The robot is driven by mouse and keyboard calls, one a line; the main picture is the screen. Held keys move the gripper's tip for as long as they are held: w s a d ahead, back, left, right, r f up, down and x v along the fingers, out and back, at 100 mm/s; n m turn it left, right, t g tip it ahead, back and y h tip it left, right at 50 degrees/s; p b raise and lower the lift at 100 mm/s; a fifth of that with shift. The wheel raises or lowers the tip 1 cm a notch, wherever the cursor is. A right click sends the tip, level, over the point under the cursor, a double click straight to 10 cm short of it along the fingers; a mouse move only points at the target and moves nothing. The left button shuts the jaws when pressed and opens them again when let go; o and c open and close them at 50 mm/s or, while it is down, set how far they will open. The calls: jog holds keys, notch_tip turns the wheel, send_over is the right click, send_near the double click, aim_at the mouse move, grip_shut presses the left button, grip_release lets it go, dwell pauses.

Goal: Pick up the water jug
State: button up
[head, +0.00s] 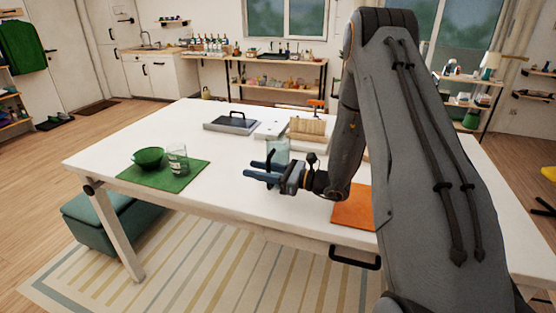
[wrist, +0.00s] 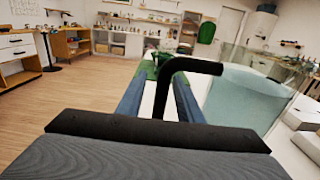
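The water jug (wrist: 243,98) is a clear glass vessel with pale blue water and a black handle (wrist: 192,65). It stands close on the right in the wrist view. In the head view the jug (head: 278,149) shows on the white table, partly hidden behind my gripper (head: 247,170). My gripper has two blue fingers, level and pointing left in the head view. In the wrist view my gripper (wrist: 157,90) is open, with the handle's upright part between the fingers. A gap shows on the left of the handle; contact on the right I cannot tell.
On the white table (head: 120,132), a green mat (head: 190,176) holds a green bowl (head: 149,157) and a glass (head: 177,158). A black tray (head: 231,123) and a wooden rack (head: 309,130) stand behind. An orange mat (head: 352,211) lies under my arm. The table's front left is clear.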

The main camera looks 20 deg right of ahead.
grip_shut()
jog(key=shift+r, duration=0.1)
dwell(1.3)
